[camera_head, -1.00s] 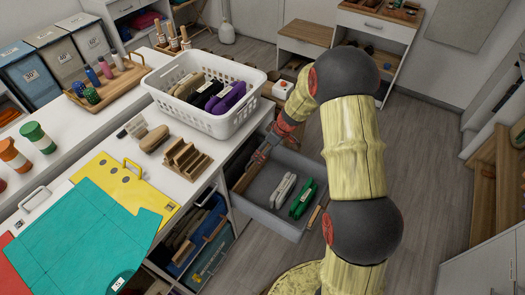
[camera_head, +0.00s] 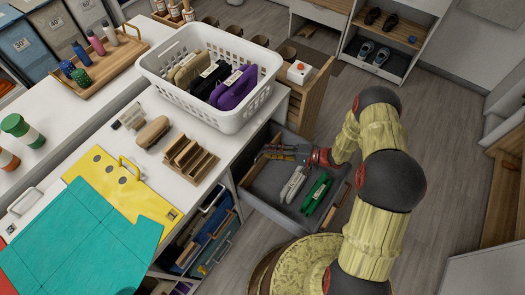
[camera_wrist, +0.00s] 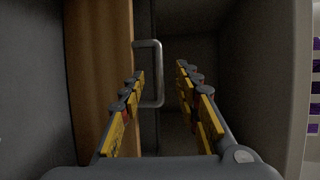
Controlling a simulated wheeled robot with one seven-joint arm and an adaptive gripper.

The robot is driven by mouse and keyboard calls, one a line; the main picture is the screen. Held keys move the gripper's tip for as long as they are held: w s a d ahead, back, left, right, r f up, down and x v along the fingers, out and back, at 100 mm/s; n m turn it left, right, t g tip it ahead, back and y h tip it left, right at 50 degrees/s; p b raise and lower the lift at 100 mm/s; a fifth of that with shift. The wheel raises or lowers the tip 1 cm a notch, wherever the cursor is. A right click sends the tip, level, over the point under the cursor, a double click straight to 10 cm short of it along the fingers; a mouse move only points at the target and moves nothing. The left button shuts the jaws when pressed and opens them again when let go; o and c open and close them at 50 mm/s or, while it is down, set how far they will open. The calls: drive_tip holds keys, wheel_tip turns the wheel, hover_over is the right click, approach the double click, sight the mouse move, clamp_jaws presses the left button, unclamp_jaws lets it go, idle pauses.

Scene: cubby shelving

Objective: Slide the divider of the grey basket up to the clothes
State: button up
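The grey basket (camera_head: 263,205) is pulled out below the white counter. Folded clothes, one white (camera_head: 293,184) and one green (camera_head: 316,193), lie in it towards its right side. My gripper (camera_head: 270,152) reaches into the basket's far end, left of and behind the clothes. In the wrist view my gripper (camera_wrist: 160,90) is open, its two yellow-and-black fingers apart. A wooden panel, seemingly the divider (camera_wrist: 97,70), stands upright left of the fingers. A grey bar handle (camera_wrist: 158,75) shows ahead, in the gap between the fingers; I cannot tell whether it touches them.
A white laundry basket (camera_head: 235,120) with folded clothes stands on the counter above. A wooden rack (camera_head: 188,158) and a brush (camera_head: 152,132) lie beside it. A wooden drawer unit with a red-button box (camera_head: 299,72) stands behind. The floor (camera_head: 430,130) to the right is clear.

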drive_tip(key=shift+b+x, duration=0.45)
drive_tip(key=shift+x, duration=1.75)
drive_tip(key=shift+c, duration=0.4)
clamp_jaws()
